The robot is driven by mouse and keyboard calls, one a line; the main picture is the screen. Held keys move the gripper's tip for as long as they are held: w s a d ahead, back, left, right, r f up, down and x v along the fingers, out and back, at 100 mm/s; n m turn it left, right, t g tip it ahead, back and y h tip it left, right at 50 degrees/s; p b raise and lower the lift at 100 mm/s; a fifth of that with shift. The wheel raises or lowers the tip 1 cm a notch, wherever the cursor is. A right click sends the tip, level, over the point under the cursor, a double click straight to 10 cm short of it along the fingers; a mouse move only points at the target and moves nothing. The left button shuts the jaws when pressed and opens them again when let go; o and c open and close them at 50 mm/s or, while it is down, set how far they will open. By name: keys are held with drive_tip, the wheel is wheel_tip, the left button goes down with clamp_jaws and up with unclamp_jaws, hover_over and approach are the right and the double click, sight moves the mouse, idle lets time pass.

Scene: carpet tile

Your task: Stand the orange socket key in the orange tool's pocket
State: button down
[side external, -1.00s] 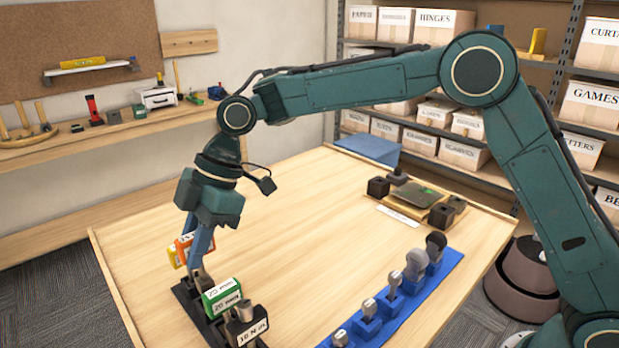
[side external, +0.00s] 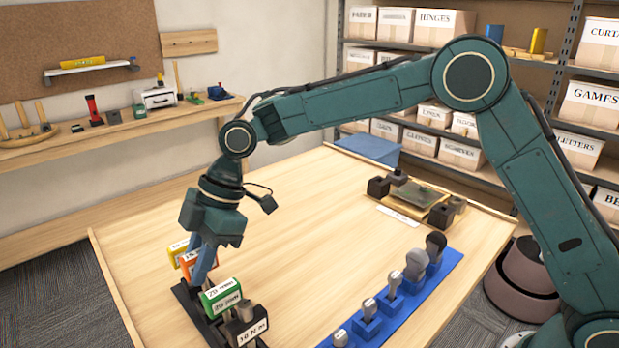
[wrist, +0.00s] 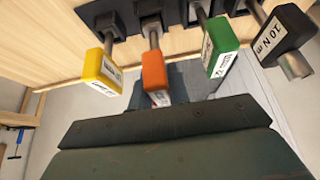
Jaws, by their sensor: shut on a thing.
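The orange socket key (wrist: 155,78) is in my gripper (side external: 199,272), whose blue fingers close on its handle. In the side view the key's orange handle (side external: 187,263) shows partly behind the fingers. In the wrist view its metal shank runs to the black rack (wrist: 178,17), at the place between the yellow and green keys. The shank's end meets the rack there, but how deep it sits is hidden. The key looks roughly upright, in line with its neighbours.
A yellow key (wrist: 103,70) stands on one side of the orange key; a green key (side external: 221,296) and a black key (side external: 246,326) stand on the other, close by. A blue rack (side external: 410,300) of grey-headed tools lies to the right. The table's middle is clear.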

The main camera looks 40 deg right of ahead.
drive_tip(key=shift+f, duration=0.85)
drive_tip(key=shift+f, duration=0.2)
drive_tip(key=c, duration=1.3)
unclamp_jaws()
drive_tip(key=shift+o, duration=0.2)
drive_tip(key=shift+d, duration=0.1)
drive_tip(key=v, duration=1.3)
drive_tip(key=shift+r, duration=0.4)
drive_tip(key=shift+d, duration=0.15)
